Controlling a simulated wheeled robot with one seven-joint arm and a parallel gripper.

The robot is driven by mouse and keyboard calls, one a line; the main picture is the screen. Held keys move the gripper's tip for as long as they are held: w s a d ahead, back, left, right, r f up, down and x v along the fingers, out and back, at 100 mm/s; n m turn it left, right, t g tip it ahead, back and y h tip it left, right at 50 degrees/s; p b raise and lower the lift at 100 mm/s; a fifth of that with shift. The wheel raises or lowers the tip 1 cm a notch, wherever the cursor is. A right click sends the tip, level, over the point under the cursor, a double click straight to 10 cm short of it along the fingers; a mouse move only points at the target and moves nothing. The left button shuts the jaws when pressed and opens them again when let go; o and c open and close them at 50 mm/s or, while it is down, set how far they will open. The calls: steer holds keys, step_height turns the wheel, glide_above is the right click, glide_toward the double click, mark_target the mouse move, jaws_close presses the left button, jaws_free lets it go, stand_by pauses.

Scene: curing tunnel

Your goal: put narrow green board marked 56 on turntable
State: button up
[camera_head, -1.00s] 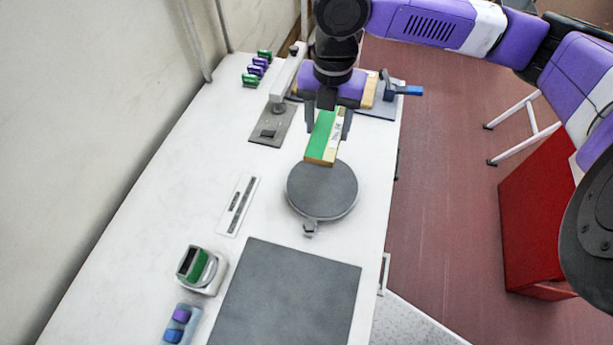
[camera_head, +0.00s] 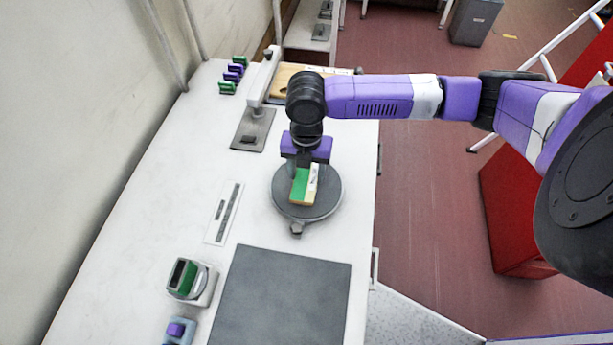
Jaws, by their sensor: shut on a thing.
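The narrow green board (camera_head: 300,186) has a green top, wooden edges and a white label strip along its right side; the number is too small to read. My gripper (camera_head: 304,172) points down and is shut on the board's far part. The board is over the grey round turntable (camera_head: 326,204), within its outline. I cannot tell whether the board touches the turntable's surface. The gripper hides the far end of the board and part of the turntable.
A dark grey mat (camera_head: 285,297) lies in front of the turntable. A scale-like device (camera_head: 192,281) and a ruler-like strip (camera_head: 223,213) are to the left. A press stand (camera_head: 254,130) and a wooden board (camera_head: 285,80) are behind. Bare white table (camera_head: 160,200) lies left.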

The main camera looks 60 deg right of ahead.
mark_target(306, 175)
steer(key=shift+f, duration=1.45)
steer(key=shift+f, duration=0.2)
steer(key=o, duration=1.4)
steer(key=shift+r, duration=0.1)
